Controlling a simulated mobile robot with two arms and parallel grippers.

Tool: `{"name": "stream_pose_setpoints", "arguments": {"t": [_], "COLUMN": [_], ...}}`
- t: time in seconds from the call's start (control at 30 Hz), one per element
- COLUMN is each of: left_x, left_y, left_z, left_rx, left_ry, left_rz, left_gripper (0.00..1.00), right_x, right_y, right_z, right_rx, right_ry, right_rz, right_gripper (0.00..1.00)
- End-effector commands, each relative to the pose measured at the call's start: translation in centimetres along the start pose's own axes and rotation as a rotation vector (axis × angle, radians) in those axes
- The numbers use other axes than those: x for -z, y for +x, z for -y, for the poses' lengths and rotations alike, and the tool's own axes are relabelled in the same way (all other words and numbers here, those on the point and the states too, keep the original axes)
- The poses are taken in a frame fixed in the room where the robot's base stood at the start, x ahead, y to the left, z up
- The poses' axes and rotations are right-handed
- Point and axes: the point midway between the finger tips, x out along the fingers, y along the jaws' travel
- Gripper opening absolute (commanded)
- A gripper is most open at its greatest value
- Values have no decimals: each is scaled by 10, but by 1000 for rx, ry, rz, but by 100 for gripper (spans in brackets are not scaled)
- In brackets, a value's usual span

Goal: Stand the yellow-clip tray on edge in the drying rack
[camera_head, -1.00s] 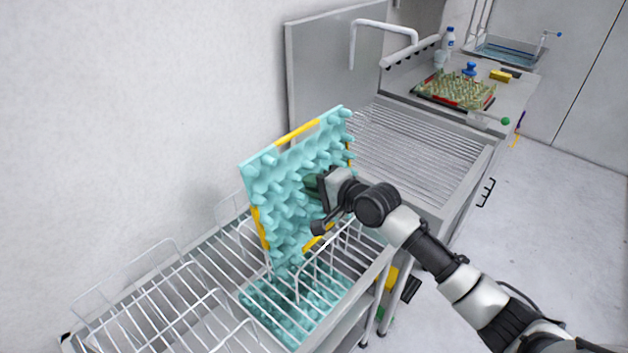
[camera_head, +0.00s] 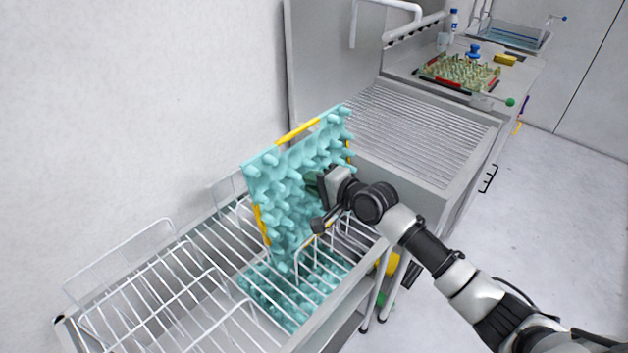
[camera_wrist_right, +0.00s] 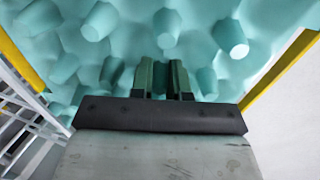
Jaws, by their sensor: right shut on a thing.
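The yellow-clip tray (camera_head: 291,178) is a teal egg tray with yellow clips along its edges. It stands nearly upright on edge, its lower part down among the wires of the drying rack (camera_head: 178,262). I cannot tell whether its bottom edge rests on the rack. My right gripper (camera_head: 322,188) is shut on the tray at its knobbed face, near the right side. In the right wrist view the green fingertips (camera_wrist_right: 161,78) are close together against the tray's knobs (camera_wrist_right: 167,28). My left gripper is out of view.
Another teal tray (camera_head: 268,300) shows low beneath the rack wires. A ribbed steel draining surface (camera_head: 420,135) lies beyond. At the back are an egg tray with red edges (camera_head: 460,74), a yellow sponge-like block (camera_head: 505,59) and a bottle (camera_head: 454,20). A wall stands left.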

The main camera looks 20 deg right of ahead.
Motion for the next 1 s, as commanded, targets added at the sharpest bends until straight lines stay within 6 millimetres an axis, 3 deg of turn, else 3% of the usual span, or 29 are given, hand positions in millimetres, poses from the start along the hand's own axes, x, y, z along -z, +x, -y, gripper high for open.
{"name": "stream_pose_setpoints", "arguments": {"t": [0.23, 0.27, 0.43, 1.0], "left_x": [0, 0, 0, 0], "left_y": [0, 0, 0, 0], "left_z": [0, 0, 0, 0], "left_rx": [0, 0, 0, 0], "left_ry": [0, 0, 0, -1], "left_rz": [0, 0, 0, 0], "left_gripper": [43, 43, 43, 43], "right_x": [0, 0, 0, 0], "right_y": [0, 0, 0, 0], "right_z": [1, 1, 1, 0], "right_rx": [2, 2, 2, 1], "right_ry": [0, 0, 0, 0], "right_rz": [0, 0, 0, 0], "right_gripper": [0, 19, 45, 46]}}
